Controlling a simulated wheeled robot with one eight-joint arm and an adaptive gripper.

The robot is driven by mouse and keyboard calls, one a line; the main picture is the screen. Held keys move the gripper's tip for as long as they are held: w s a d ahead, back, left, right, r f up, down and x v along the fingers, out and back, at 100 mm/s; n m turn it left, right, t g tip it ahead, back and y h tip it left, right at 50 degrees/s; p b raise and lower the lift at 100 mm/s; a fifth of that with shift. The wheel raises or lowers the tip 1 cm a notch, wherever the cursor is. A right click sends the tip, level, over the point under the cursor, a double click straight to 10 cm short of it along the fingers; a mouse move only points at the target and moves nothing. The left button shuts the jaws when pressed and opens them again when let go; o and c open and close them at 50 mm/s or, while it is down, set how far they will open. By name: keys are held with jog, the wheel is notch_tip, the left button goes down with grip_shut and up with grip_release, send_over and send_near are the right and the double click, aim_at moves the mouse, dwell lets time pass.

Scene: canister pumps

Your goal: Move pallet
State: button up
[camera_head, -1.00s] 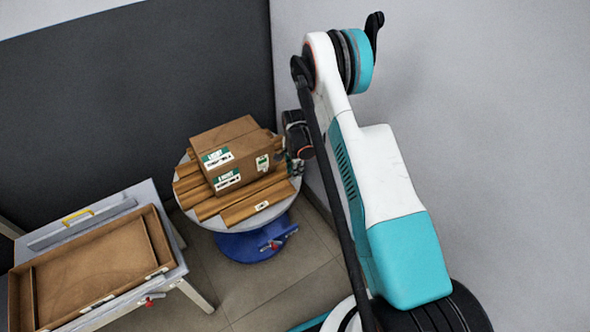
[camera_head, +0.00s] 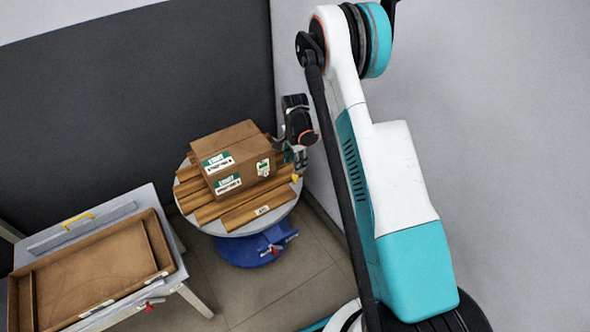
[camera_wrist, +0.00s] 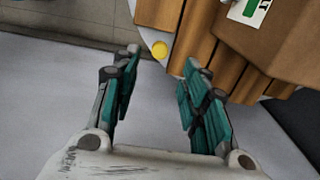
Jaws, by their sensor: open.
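The brown slatted pallet (camera_head: 244,208) lies on a round white table (camera_head: 220,226). A brown carton (camera_head: 233,160) with green and white labels sits on top of it. My gripper (camera_head: 297,160) is at the right edge of the table, beside the pallet's right end. In the wrist view my gripper (camera_wrist: 160,62) is open, with nothing between its fingers. The pallet's slat ends (camera_wrist: 195,40) and the carton (camera_wrist: 275,35) lie ahead and to the right of the fingers there. The gripper appears apart from both.
A yellow knob (camera_wrist: 159,50) sits near the table edge, ahead of the finger gap. The table has a blue base (camera_head: 250,247). A worktable with an empty brown tray (camera_head: 95,275) stands at left. A white wall (camera_head: 480,180) is close at right, a dark wall behind.

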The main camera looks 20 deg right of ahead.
jog(key=shift+r, duration=2.2)
jog(key=s+a+r+n+t, duration=0.1)
jog(key=s+a+r+n, duration=0.15)
jog(key=r, duration=0.55)
jog(key=s+a+r+n+t, duration=0.15)
jog(key=s+r, duration=0.25)
jog(key=r, duration=0.5)
jog(key=s+a+r+n+t, duration=0.1)
jog(key=s+r+n, duration=0.2)
jog(key=r, duration=0.5)
jog(key=s+a+r+n+t, duration=0.2)
jog(key=s+r+n, duration=0.1)
jog(key=s, duration=0.7)
jog(key=s+a+r+n+t, duration=0.1)
jog(key=s+a+r+n, duration=0.2)
jog(key=s+n, duration=0.3)
jog(key=s+r, duration=0.1)
jog(key=s, duration=0.4)
jog(key=shift+s+r+t, duration=0.15)
jog(key=shift+s+t, duration=0.1)
jog(key=shift+t, duration=0.1)
